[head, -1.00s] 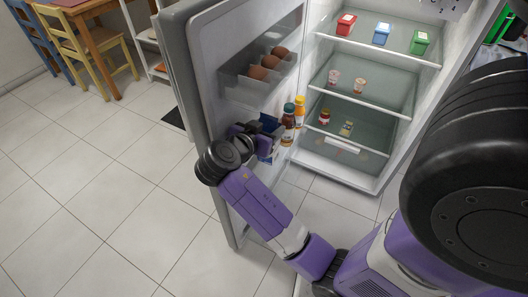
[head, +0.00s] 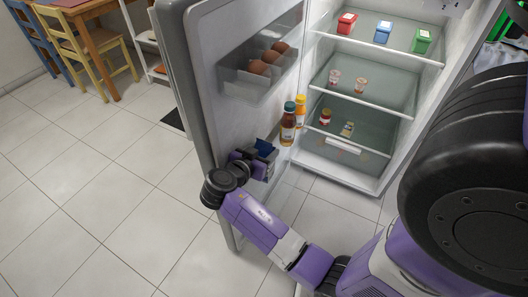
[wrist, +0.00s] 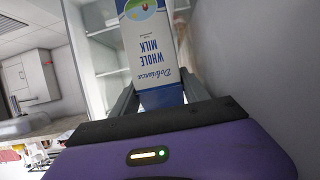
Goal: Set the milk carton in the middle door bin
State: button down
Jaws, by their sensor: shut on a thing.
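The milk carton is blue and white and reads "Whole Milk". It fills the middle of the wrist view (wrist: 155,50), and in the head view its blue part (head: 264,147) shows near the inner face of the open fridge door. My gripper (head: 258,162) is shut on it; in the wrist view the two fingers flank the carton (wrist: 160,98). The door's middle bin is hard to make out. An amber bottle (head: 288,125) and an orange-yellow bottle (head: 300,112) stand at its level, right of the carton. Whether the carton touches the bin is hidden.
The upper door bin (head: 240,90) holds several brown eggs above my gripper. The fridge shelves to the right hold red, blue and green boxes (head: 422,40), small cups and jars. The open door's edge (head: 185,90) is left of my arm.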

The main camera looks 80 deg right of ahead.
jog(key=shift+f, duration=0.1)
jog(key=c, duration=0.6)
grip_release()
jog(key=shift+a+r, duration=0.2)
jog(key=p+v, duration=0.1)
jog(key=v, duration=1)
jog(key=shift+a, duration=0.3)
jog(key=shift+w, duration=0.1)
